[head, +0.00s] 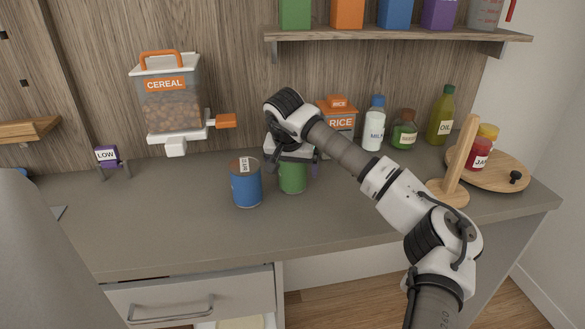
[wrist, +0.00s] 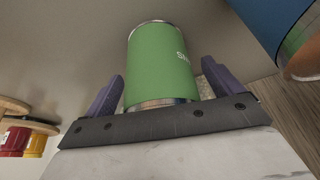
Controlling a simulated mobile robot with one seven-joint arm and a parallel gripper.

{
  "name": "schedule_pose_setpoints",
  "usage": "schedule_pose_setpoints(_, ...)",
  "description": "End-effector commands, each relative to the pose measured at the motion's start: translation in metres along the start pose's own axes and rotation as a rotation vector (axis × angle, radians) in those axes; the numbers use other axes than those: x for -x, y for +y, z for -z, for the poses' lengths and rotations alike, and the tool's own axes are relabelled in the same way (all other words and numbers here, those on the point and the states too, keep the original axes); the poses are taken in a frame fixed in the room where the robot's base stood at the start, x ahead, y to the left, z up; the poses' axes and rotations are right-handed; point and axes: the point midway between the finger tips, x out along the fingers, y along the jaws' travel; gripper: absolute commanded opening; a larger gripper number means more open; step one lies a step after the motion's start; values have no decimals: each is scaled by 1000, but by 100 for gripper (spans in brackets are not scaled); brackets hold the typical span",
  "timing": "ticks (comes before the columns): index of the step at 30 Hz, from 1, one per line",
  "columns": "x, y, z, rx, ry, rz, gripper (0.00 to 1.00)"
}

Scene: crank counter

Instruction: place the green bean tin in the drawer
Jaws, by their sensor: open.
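The green tin (head: 292,176) stands upright on the counter, next to a blue tin (head: 246,187) on its left. In the head view my gripper (head: 291,160) is over the green tin and hides its top. In the wrist view the green tin (wrist: 161,66) lies between the two purple fingers of my gripper (wrist: 164,84). The fingers are open, with a small gap visible on each side of the tin. The drawer (head: 190,301) is below the counter at the lower left, with a grey bar handle.
A cereal dispenser (head: 167,98) hangs on the back wall. A rice box (head: 338,118), milk bottle (head: 375,124) and oil bottle (head: 440,115) stand at the back right. A wooden turntable (head: 500,176) and post are at right. The counter front left (head: 160,225) is clear.

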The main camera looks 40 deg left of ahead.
Motion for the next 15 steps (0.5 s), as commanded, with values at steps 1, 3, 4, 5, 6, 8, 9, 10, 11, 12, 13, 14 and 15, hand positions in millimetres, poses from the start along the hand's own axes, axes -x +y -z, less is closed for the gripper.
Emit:
schedule_pose_setpoints(1, -1, 0, 0, 0, 0, 0, 92)
schedule_pose_setpoints(3, -1, 0, 0, 0, 1, 0, 92)
schedule_pose_setpoints(4, -1, 0, 0, 0, 1, 0, 92)
schedule_pose_setpoints(5, -1, 0, 0, 0, 1, 0, 92)
schedule_pose_setpoints(6, -1, 0, 0, 0, 1, 0, 90)
schedule_pose_setpoints(8, -1, 0, 0, 0, 1, 0, 83)
schedule_pose_setpoints(9, -1, 0, 0, 0, 1, 0, 77)
schedule_pose_setpoints(10, 0, 0, 0, 0, 1, 0, 73)
schedule_pose_setpoints(11, 0, 0, 0, 0, 1, 0, 69)
schedule_pose_setpoints(12, 0, 0, 0, 0, 1, 0, 64)
schedule_pose_setpoints(13, 0, 0, 0, 0, 1, 0, 60)
schedule_pose_setpoints(14, 0, 0, 0, 0, 1, 0, 56)
schedule_pose_setpoints(15, 0, 0, 0, 0, 1, 0, 51)
